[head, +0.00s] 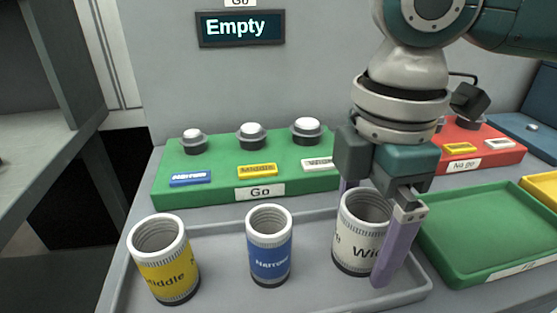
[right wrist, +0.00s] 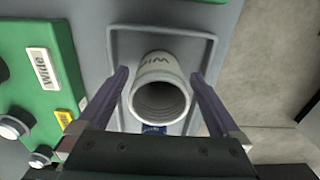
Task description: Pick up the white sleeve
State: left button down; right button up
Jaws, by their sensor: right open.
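The white sleeve (head: 357,236), marked "Wide", stands upright at the right end of a grey tray (head: 220,250). It also shows in the right wrist view (right wrist: 158,75), its open end facing the camera. My right gripper (head: 365,235) is open, with one purple finger on each side of the white sleeve. In the head view the near finger covers part of the sleeve's right side. In the right wrist view both fingers look apart from it. My left gripper is not in view.
A blue "Narrow" sleeve (head: 269,250) and a yellow "Middle" sleeve (head: 165,265) stand left on the same tray. Behind is a green "Go" block (head: 220,165) with several pegs. A red "No go" block (head: 490,143) and an empty green tray (head: 480,235) are right. A screen (head: 240,28) reads "Empty".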

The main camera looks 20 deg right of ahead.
jog(key=shift+f, duration=0.1)
jog(key=shift+c, duration=0.2)
grip_shut()
dwell(0.5)
